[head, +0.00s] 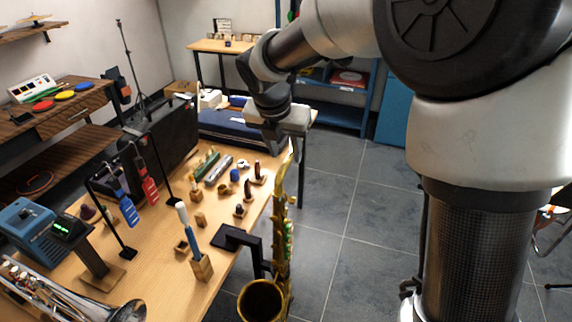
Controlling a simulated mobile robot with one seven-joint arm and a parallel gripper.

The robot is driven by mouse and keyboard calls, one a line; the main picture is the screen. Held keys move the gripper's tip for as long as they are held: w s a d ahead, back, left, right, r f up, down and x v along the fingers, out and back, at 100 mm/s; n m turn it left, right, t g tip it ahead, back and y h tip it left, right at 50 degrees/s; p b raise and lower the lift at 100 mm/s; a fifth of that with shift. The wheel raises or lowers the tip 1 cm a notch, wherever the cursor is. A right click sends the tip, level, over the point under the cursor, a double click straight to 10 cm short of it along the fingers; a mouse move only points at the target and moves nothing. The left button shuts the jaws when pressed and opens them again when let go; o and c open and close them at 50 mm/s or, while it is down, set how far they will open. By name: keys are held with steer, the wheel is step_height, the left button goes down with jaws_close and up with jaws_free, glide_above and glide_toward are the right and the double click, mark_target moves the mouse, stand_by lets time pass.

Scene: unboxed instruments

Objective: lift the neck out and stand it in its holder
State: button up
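A brass saxophone (283,235) hangs upright at the table's right edge, bell low and narrow tube at the top. I cannot make out a separate neck at its top end. My gripper (284,148) points down just above and behind that top end in the picture; whether it touches the saxophone is unclear. Its fingers are small and partly hidden, so I cannot tell whether they are open or hold anything. Small wooden blocks stand on the table: an apparently empty one (183,247) and one (202,268) with a blue-and-white stick upright. Which is the neck's holder is unclear.
The wooden table (150,268) carries a black bracket (236,238), a silver trumpet-like instrument (70,298), a blue device (32,230), hanging blue and red tags, and several small parts. A dark blue case (228,124) lies at the far end.

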mark_target(286, 161)
steer(key=shift+a+b+x, duration=0.2)
steer(key=shift+b+x, duration=0.1)
steer(key=shift+x, duration=2.4)
jaws_close()
